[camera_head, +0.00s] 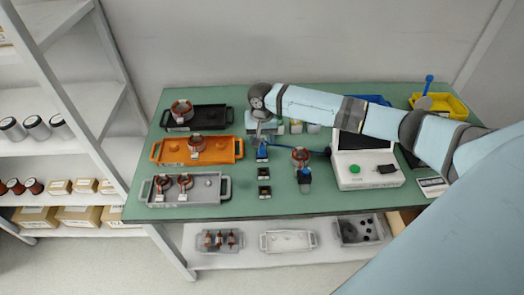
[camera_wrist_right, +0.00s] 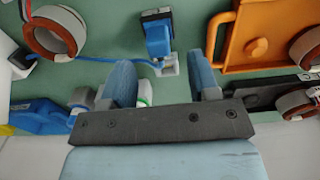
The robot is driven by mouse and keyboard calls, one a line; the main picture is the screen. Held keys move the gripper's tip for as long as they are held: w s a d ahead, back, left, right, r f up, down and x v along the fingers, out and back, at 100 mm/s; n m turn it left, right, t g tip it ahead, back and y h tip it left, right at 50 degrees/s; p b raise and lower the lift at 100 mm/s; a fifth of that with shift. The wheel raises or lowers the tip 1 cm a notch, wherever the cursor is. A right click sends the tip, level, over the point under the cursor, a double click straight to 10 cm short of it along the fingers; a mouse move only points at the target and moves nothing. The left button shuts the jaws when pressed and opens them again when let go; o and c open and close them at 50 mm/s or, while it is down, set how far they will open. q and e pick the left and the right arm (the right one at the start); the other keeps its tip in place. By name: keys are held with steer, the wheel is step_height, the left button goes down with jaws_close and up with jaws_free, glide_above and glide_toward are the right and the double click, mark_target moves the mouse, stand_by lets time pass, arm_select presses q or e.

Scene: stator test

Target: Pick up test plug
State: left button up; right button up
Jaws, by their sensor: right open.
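The test plug, a blue plug with a thin blue cable, is at the table's middle in the head view (camera_head: 262,153). In the right wrist view the blue plug (camera_wrist_right: 158,40) stands at a black socket, its cable running left. My right gripper (camera_head: 262,125) is just behind the plug in the head view, with its fingers partly hidden by the wrist. In the right wrist view my right gripper (camera_wrist_right: 165,83) is open and empty, with its two blue-grey fingers apart and the plug beyond the gap between them. My left gripper is not in view.
A stator (camera_head: 300,154) and a white tester (camera_head: 352,182) stand to the right. Small black sockets (camera_head: 263,191) sit in front.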

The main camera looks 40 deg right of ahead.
mark_target(262, 146)
steer(key=f, duration=0.5)
steer(key=shift+s+a, duration=0.1)
steer(key=shift+s, duration=0.15)
steer(key=c, duration=1)
